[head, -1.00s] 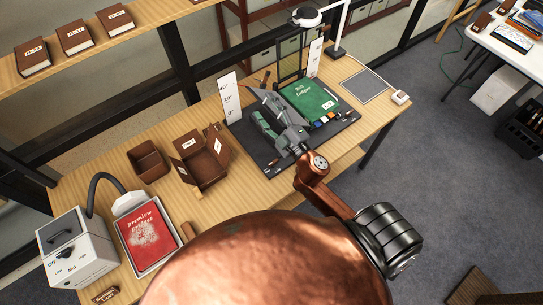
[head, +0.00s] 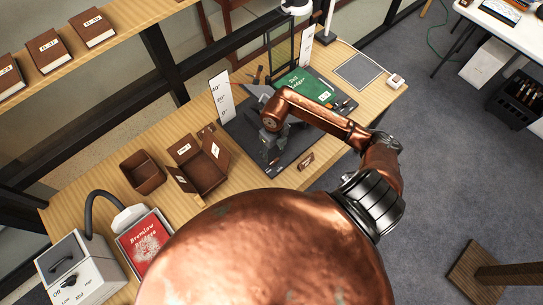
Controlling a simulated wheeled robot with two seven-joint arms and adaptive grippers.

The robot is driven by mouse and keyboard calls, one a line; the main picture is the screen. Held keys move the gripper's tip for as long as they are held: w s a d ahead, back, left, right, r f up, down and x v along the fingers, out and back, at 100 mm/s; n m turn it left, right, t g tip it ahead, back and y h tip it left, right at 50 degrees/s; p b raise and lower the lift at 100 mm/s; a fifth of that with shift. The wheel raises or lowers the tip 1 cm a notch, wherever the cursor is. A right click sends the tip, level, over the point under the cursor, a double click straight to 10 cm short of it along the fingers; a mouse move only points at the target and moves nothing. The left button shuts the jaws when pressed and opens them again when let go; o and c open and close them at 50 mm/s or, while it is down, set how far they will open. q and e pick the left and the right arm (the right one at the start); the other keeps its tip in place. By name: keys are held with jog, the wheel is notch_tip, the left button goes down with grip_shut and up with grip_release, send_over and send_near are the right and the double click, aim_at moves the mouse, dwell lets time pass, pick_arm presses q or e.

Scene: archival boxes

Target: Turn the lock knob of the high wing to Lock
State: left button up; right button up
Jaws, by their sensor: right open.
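The grey book cradle stands on a dark base board (head: 233,128) on the wooden bench, with a grey wing part (head: 254,100) showing left of my forearm. A green ledger (head: 297,80) rests at the cradle's right part. White upright angle scales stand at the left (head: 222,103) and at the back right (head: 307,42). My right gripper (head: 270,150) points down at the front of the cradle, below my copper wrist, which hides part of the cradle. The gripper is open; I cannot tell whether it touches anything. I cannot make out the lock knob. My left gripper is out of view.
An open brown box (head: 208,172) and a brown tray (head: 143,182) stand left of the cradle. A red book (head: 140,240) and a grey control box (head: 72,262) are at front left. A small brown plate (head: 306,161) is on the bench's front edge. A lamp (head: 296,7) stands behind.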

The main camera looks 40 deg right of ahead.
aim_at(274, 161)
jog(key=shift+s+d+f, duration=0.1)
jog(key=shift+d+f, duration=0.1)
jog(key=shift+f, duration=0.25)
notch_tip(274, 161, down, 7)
jog(key=shift+r+p, duration=0.1)
jog(key=shift+p, duration=0.3)
jog(key=c, duration=1.2)
